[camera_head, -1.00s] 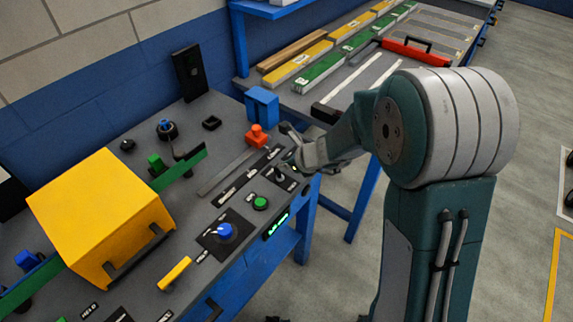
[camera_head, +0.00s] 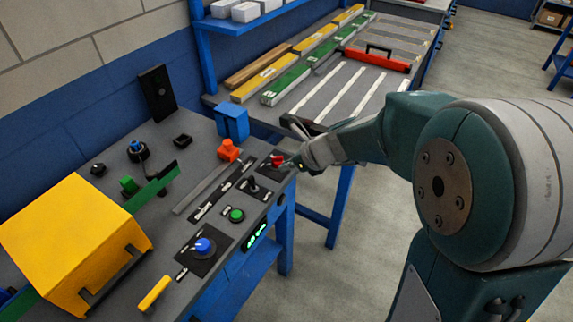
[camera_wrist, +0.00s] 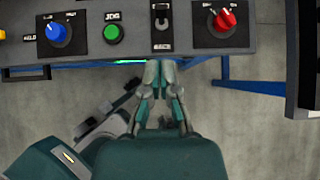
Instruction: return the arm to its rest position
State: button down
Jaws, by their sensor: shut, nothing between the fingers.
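My arm reaches from the right side of the head view toward the front edge of the sandwich panel bench. My gripper (camera_head: 300,162) is at the panel's right end, close to the red knob (camera_head: 277,160). In the wrist view my gripper (camera_wrist: 162,66) is shut and empty, its fingertips just below the panel's front edge. The toggle switch (camera_wrist: 161,28) is straight ahead of the fingertips, and the red knob (camera_wrist: 225,19) is to their right. I cannot tell whether the fingers touch the edge.
A green button (camera_head: 236,215) and a blue knob (camera_head: 203,246) sit left of my gripper. A yellow box (camera_head: 72,245) stands at the far left.

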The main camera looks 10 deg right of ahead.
jog(key=shift+d, duration=0.2)
jog(key=shift+a, duration=0.1)
jog(key=s+d+r+n+h, duration=0.2)
jog(key=s+d+r+n, duration=0.1)
jog(key=s+n, duration=0.4)
jog(key=s+d+r+n+h, duration=0.2)
jog(key=s+d+r+n, duration=0.1)
jog(key=s+n, duration=0.5)
jog(key=s+d+r+n+h, duration=0.2)
jog(key=s+d+r+n, duration=0.1)
jog(key=s+n, duration=0.5)
jog(key=r+n, duration=0.1)
jog(key=n, duration=0.1)
jog(key=shift+n+h, duration=0.3)
jog(key=shift+h, duration=0.1)
jog(key=shift+d, duration=0.1)
